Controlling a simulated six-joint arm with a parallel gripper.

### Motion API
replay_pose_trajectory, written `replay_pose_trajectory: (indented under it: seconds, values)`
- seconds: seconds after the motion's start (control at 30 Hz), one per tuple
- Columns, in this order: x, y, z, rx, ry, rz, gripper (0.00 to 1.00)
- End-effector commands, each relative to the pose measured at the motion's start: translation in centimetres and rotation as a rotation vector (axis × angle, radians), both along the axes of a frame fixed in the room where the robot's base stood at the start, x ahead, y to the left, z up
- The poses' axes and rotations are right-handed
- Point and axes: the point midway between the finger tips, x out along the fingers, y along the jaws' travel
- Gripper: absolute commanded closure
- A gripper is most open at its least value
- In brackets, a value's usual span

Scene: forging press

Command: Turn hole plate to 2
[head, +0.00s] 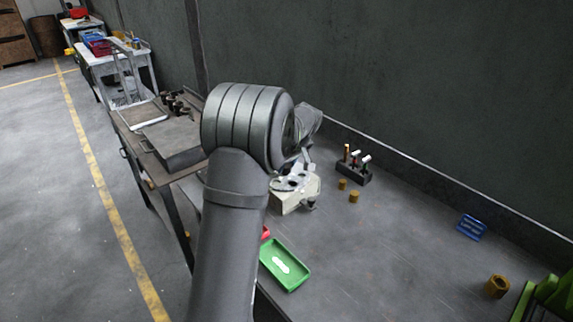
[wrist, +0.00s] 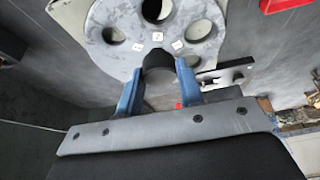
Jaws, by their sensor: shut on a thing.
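The hole plate (wrist: 115,48) is a grey disc with several round holes of different sizes and small white number labels, too small to read surely. In the head view the hole plate (head: 288,187) lies on a pale block on the bench, partly behind my arm. My gripper (wrist: 158,66) has two blue fingers, shut on a dark round knob (wrist: 157,58) at the plate's near edge. In the head view the fingertips are too hidden and small to make out.
A green tray (head: 284,265) lies in front of the block. A black rack (head: 353,174) with upright tools stands to the right, with small brass-coloured pieces (head: 354,196) beside it. A blue sign (head: 472,227) stands further right. Much of the bench between is clear.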

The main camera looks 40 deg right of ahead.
Motion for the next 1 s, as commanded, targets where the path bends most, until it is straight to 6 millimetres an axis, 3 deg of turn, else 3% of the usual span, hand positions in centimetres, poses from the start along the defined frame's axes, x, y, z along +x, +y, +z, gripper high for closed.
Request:
replay_pose_trajectory:
  seconds: [0.4,1.0]
  values:
    - [0.00,-0.16,-0.02,0.000,0.002,0.233,1.00]
    - [-0.03,-0.16,-0.06,0.000,0.003,0.281,1.00]
